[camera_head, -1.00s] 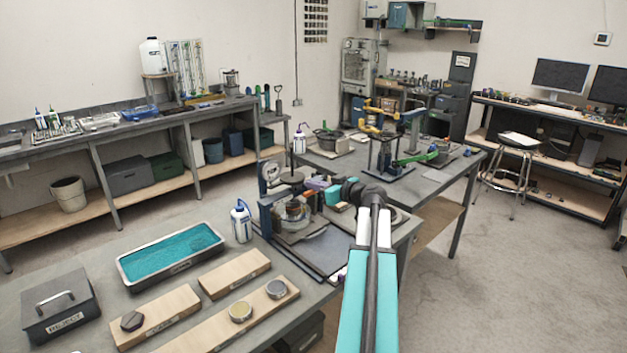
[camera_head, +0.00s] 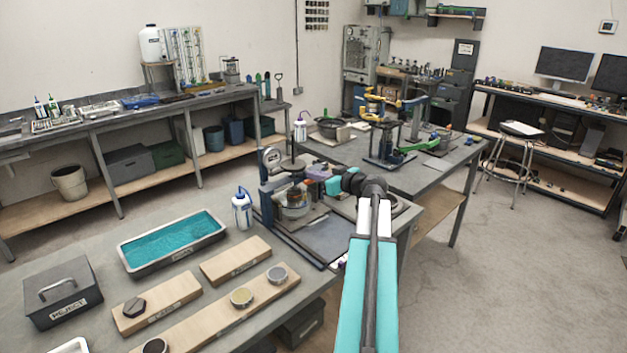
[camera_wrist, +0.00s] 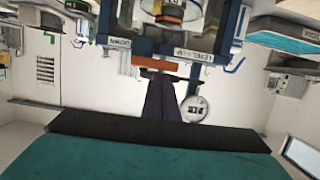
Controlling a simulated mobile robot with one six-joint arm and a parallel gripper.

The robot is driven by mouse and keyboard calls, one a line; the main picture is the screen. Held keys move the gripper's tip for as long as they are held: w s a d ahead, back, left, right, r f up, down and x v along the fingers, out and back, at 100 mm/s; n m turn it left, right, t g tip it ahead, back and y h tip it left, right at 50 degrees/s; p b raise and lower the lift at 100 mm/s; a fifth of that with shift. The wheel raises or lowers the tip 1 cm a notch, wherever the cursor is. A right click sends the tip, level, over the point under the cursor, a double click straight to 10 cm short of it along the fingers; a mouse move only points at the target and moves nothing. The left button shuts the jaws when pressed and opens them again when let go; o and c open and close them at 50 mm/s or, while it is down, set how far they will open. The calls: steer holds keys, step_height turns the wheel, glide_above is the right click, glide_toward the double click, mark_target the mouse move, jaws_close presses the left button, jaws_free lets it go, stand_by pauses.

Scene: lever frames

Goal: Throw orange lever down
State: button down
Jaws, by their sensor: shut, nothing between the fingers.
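The orange lever (camera_wrist: 155,64) shows in the wrist view as a short orange-brown bar lying across the front of a bench device with a blue frame. My gripper (camera_wrist: 172,78) has its dark fingers together, with the tips close to the bar; I cannot tell whether they touch it. Nothing is held. In the head view my gripper (camera_head: 317,173) is a small purplish shape beside the device (camera_head: 292,205) on the near bench.
A round dial gauge (camera_wrist: 195,108) is close to my fingers. Label plates sit by the lever. On the near bench are a white bottle (camera_head: 242,210), a teal-filled tray (camera_head: 125,255), wooden blocks (camera_head: 235,260) and a reject box (camera_head: 62,292).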

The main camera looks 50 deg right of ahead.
steer(key=shift+a+f+n+b, duration=0.1)
steer(key=shift+f+n+b, duration=0.15)
steer(key=shift+b, duration=0.75)
